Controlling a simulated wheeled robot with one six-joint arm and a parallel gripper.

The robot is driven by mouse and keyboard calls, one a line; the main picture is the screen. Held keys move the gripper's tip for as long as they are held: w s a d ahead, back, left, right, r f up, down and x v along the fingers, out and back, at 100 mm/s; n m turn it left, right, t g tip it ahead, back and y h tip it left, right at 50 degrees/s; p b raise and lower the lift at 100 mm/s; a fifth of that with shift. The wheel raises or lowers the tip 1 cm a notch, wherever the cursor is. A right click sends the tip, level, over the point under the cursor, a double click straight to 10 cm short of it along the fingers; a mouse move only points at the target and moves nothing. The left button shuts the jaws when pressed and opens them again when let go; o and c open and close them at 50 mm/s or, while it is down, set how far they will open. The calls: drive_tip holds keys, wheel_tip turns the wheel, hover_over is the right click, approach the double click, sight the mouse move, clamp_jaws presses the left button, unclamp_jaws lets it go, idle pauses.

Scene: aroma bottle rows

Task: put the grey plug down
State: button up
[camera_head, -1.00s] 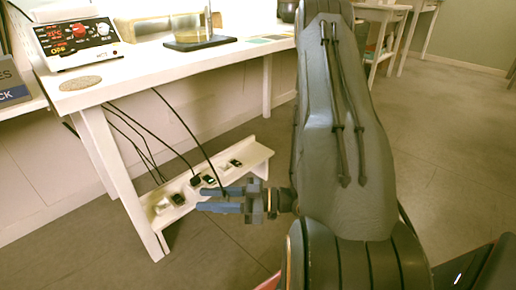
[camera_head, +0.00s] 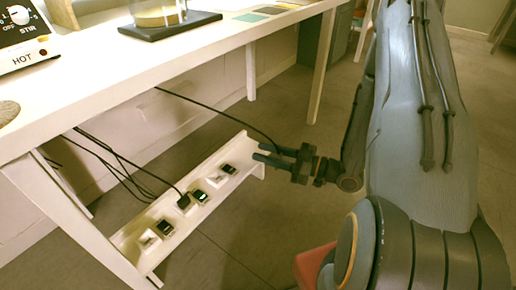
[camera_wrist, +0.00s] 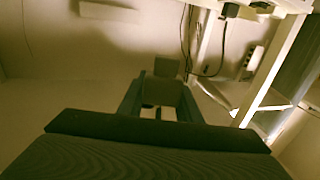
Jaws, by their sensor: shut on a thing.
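My gripper (camera_head: 258,154) is at the far right end of the low white shelf (camera_head: 130,243), its two fingers pointing left. In the wrist view, my gripper (camera_wrist: 158,100) is shut on a grey block, the grey plug (camera_wrist: 166,68), which shows at and just past the fingertips. In the head view the plug is hard to make out at the fingers. A thin black cable runs from under the table to the gripper. Whether the plug touches the shelf cannot be told.
The shelf carries several sockets, one with a black plug (camera_head: 183,201) in it. More cables hang behind under the white table (camera_head: 130,92). A table leg (camera_head: 321,75) stands behind.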

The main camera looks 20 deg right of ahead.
drive_tip(key=w+f+m+t+h, duration=0.15)
drive_tip(key=w+f, duration=0.25)
drive_tip(key=w, duration=1)
drive_tip(key=m+t+h, duration=0.2)
hover_over(242, 149)
drive_tip(key=shift+n, duration=0.25)
wheel_tip(242, 149, down, 10)
drive_tip(key=b, duration=0.4)
drive_tip(key=shift+w+r+b, duration=0.15)
drive_tip(key=shift+r+b, duration=0.05)
drive_tip(key=shift+b, duration=0.15)
drive_tip(key=shift+f, duration=0.2)
drive_tip(key=o, duration=1)
drive_tip(key=shift+r, duration=0.1)
